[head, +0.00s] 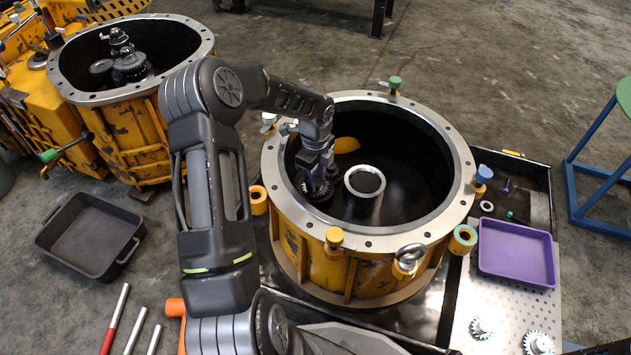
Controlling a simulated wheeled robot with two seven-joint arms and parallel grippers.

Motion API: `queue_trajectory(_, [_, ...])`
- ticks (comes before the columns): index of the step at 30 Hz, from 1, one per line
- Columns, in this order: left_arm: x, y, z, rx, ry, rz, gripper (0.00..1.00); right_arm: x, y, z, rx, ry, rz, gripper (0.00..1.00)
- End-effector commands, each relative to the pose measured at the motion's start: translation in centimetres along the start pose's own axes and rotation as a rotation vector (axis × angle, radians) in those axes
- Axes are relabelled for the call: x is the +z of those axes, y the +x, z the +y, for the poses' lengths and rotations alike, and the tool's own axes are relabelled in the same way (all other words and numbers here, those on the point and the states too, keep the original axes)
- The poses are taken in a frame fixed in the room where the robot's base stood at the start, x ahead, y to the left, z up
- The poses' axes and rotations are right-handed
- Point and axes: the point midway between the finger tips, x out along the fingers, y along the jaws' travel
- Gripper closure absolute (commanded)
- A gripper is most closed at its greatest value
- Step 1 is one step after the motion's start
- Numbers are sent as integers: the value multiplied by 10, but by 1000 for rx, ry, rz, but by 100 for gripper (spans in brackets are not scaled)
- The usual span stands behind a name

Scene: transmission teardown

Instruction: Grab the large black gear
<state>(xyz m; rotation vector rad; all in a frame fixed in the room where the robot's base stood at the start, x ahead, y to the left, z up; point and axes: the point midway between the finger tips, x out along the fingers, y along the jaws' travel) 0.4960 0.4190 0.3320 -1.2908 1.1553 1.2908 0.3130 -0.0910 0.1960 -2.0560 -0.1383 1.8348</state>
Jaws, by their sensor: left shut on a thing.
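My left arm reaches from the lower left over the rim of the round yellow housing (460,165). My left gripper (318,190) points down inside the housing, near its left inner wall. It is shut on the large black gear (318,194), a dark toothed disc low in the housing. The gripper hides part of the gear, and I cannot tell whether the gear is lifted off the housing floor. A silver ring-topped cylinder (365,183) stands just right of the gear. My right gripper does not show.
A purple tray (515,254) and small silver gears (537,343) lie on the metal table at the right. A second yellow housing (125,120) with dark gears stands at the upper left. A black bin (92,235) sits on the floor. A green-topped stool (626,96) is at far right.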

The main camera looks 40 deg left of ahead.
Motion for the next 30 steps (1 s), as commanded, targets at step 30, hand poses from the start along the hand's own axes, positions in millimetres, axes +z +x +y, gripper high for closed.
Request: queue_trajectory(30, [0, -100, -1, -2, 0, -1, 100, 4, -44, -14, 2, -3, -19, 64])
